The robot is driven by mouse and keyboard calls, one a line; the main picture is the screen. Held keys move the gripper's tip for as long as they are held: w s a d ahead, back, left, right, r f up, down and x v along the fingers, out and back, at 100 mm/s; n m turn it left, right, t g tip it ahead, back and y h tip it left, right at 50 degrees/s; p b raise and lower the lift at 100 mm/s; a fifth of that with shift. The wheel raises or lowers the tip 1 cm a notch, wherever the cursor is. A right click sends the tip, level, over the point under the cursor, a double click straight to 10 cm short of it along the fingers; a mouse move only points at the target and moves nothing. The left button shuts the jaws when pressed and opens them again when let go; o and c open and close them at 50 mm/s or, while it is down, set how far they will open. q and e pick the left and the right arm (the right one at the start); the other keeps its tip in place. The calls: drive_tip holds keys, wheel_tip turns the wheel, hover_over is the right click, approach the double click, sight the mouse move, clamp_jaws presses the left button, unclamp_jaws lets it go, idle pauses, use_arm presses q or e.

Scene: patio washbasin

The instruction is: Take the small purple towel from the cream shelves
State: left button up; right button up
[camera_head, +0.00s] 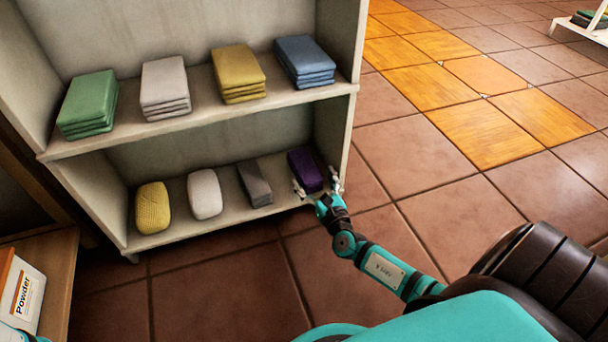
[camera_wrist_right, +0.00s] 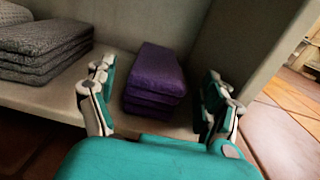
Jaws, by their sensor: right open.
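The small purple towel (camera_head: 305,170) lies folded on the lower shelf of the cream shelves (camera_head: 210,125), at its right end near the side wall. In the right wrist view the purple towel (camera_wrist_right: 155,82) shows as a stack of folds between the fingers. My right gripper (camera_head: 318,188) is open at the front of the lower shelf, with one finger on each side of the towel's near end. In the wrist view my right gripper (camera_wrist_right: 160,105) has visible gaps between both fingers and the towel.
A grey towel (camera_head: 255,183) lies left of the purple one, then a white (camera_head: 204,194) and a yellow item (camera_head: 152,207). Several folded towels fill the upper shelf. A powder box (camera_head: 25,295) stands at lower left. Tiled floor (camera_head: 420,190) is open at right.

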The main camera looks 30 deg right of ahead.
sight(305, 167)
drive_tip(key=b+x, duration=0.2)
drive_tip(key=x, duration=0.1)
drive_tip(key=b+x, duration=0.1)
drive_tip(key=x, duration=0.1)
drive_tip(key=shift+a+f, duration=0.2)
drive_tip(key=shift+f, duration=0.05)
drive_tip(key=shift+w+r, duration=0.1)
drive_tip(key=shift+w, duration=0.25)
drive_tip(key=shift+c, duration=0.2)
drive_tip(key=c, duration=1.1)
